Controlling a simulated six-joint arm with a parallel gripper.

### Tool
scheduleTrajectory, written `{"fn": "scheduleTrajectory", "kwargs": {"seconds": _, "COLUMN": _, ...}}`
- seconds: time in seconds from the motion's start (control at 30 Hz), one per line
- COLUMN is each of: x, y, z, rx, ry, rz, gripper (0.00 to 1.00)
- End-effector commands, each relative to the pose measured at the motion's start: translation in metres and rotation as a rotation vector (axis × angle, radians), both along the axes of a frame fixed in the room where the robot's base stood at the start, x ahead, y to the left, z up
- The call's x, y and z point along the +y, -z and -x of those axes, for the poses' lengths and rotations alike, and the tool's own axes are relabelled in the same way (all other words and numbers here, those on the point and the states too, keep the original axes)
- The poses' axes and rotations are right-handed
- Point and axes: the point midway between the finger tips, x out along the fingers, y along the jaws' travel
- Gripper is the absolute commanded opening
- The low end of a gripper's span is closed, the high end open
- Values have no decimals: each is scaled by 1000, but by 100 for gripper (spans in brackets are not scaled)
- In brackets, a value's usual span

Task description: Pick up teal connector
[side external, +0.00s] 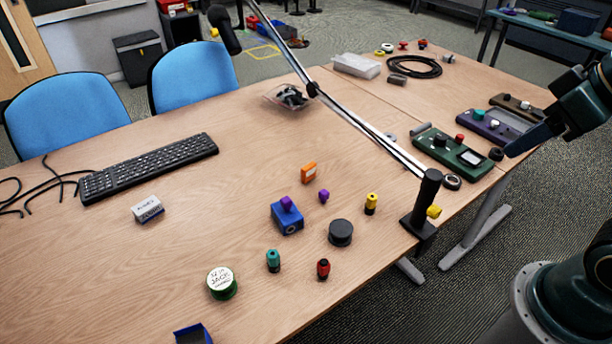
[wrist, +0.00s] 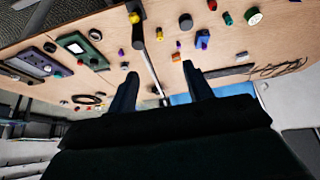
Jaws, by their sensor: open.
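The teal connector (side external: 273,261) stands upright near the front of the table, between a green-and-white round tin and a red connector (side external: 323,269). In the wrist view the teal connector (wrist: 228,19) is small, near the top edge and right of centre. My gripper (wrist: 159,69) is open, with two dark fingers apart and nothing held between them. In the side view my gripper (side external: 524,140) is at the far right, above the table's right part and well away from the teal connector.
A lamp clamp (side external: 428,205) and its slanting arm stand between my gripper and the connectors. A blue block (side external: 287,218), black round puck (side external: 341,233), yellow connector (side external: 371,204) and tin (side external: 222,284) are nearby. Green device (side external: 452,152) lies at right.

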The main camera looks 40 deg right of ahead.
Motion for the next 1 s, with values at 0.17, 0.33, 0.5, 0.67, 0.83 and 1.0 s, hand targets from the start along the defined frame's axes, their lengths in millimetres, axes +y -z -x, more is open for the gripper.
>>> {"fn": "scheduleTrajectory", "kwargs": {"seconds": 0.17, "x": 2, "y": -2, "z": -6, "rx": 9, "ry": 15, "rz": -14, "gripper": 51}}
{"fn": "scheduleTrajectory", "kwargs": {"seconds": 0.33, "x": 7, "y": -7, "z": -23, "rx": 35, "ry": 69, "rz": -54, "gripper": 51}}
{"fn": "scheduleTrajectory", "kwargs": {"seconds": 0.5, "x": 18, "y": -11, "z": -50, "rx": 76, "ry": 155, "rz": -111, "gripper": 51}}
{"fn": "scheduleTrajectory", "kwargs": {"seconds": 0.67, "x": 32, "y": -11, "z": -80, "rx": 118, "ry": 251, "rz": -167, "gripper": 51}}
{"fn": "scheduleTrajectory", "kwargs": {"seconds": 0.83, "x": 50, "y": -7, "z": -112, "rx": 164, "ry": 354, "rz": -217, "gripper": 51}}
{"fn": "scheduleTrajectory", "kwargs": {"seconds": 1.0, "x": 71, "y": 3, "z": -143, "rx": 208, "ry": 462, "rz": -259, "gripper": 51}}
